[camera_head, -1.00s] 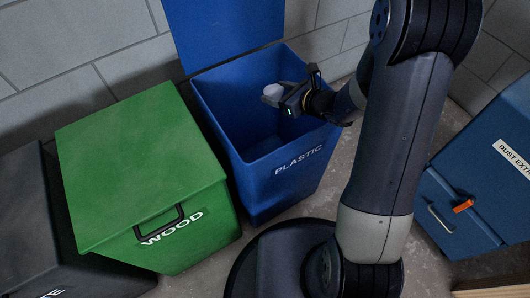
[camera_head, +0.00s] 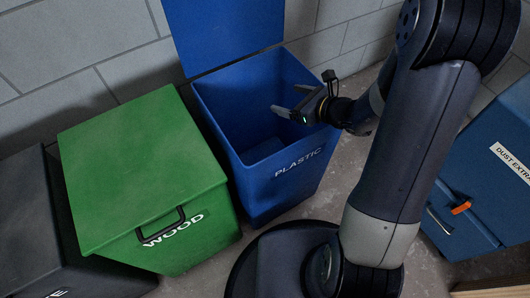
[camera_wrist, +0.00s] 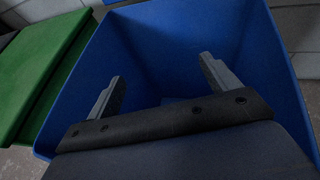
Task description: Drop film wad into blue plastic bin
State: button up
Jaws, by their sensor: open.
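The blue plastic bin (camera_head: 265,192) stands open, with its blue lid (camera_head: 225,30) raised at the back and "PLASTIC" on its front. My gripper (camera_head: 285,98) is open and empty above the bin's mouth, reaching in from the right. In the wrist view the two fingers of my gripper (camera_wrist: 160,68) are spread apart over the bin's interior, and the bin's blue inner wall (camera_wrist: 178,28) shows around them. The film wad is not visible in either current view. Much of the bin's floor is hidden by its front wall and my gripper.
A closed green WOOD bin (camera_head: 140,165) stands left of the blue bin, with a dark bin (camera_head: 50,240) farther left. A blue dust extractor cabinet (camera_head: 480,190) stands at the right. A grey block wall (camera_head: 90,50) is behind.

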jog(key=p+v, duration=0.1)
jog(key=v, duration=0.5)
jog(key=shift+w+a+f, duration=0.1)
jog(key=b+x, duration=0.3)
jog(key=x, duration=0.8)
jog(key=shift+r+p, duration=2.05)
jog(key=shift+r, duration=0.45)
jog(key=shift+f, duration=0.1)
